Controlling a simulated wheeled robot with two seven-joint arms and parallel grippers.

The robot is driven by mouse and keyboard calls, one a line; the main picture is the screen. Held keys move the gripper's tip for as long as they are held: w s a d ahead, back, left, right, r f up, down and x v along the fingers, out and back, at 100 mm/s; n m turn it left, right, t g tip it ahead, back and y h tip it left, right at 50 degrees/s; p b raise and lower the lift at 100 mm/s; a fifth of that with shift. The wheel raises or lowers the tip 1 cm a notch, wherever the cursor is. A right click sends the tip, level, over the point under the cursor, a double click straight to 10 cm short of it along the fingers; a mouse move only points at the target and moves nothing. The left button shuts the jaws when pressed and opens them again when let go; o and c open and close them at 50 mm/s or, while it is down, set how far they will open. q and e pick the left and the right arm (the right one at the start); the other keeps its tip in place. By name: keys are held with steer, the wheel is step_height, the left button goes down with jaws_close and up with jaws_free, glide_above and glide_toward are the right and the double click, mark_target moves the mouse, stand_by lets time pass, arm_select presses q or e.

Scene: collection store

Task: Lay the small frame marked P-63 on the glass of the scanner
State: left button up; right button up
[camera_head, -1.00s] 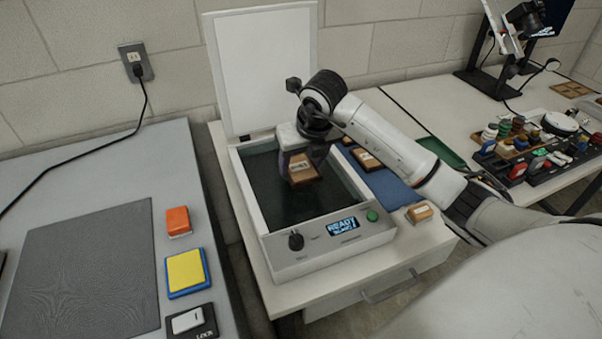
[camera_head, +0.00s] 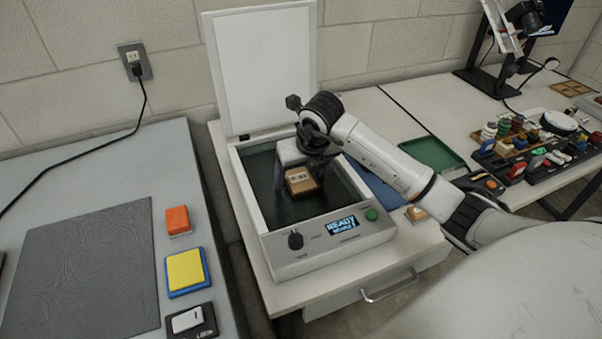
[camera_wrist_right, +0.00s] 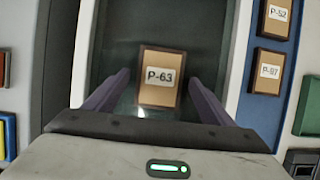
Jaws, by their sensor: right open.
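The small brown frame marked P-63 (camera_head: 301,181) lies on the dark glass of the scanner (camera_head: 283,210), label facing up. In the right wrist view the frame (camera_wrist_right: 160,78) sits between the two fingers, with a gap on each side. My right gripper (camera_head: 297,182) is open around the frame, over the glass; its fingers show in the right wrist view (camera_wrist_right: 160,95). The scanner lid (camera_head: 265,70) stands open at the back. The scanner display reads READY. My left gripper is not in view.
Frames marked P-52 (camera_wrist_right: 278,14) and another (camera_wrist_right: 267,72) lie on a blue mat (camera_head: 375,185) right of the scanner. A small wooden block (camera_head: 417,213) is by its front right corner. A green tray (camera_head: 432,153) lies farther right. A grey bench (camera_head: 190,215) stands left.

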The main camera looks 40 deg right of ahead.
steer(key=v, duration=1.2)
steer(key=shift+c, duration=0.3)
stand_by(0.6)
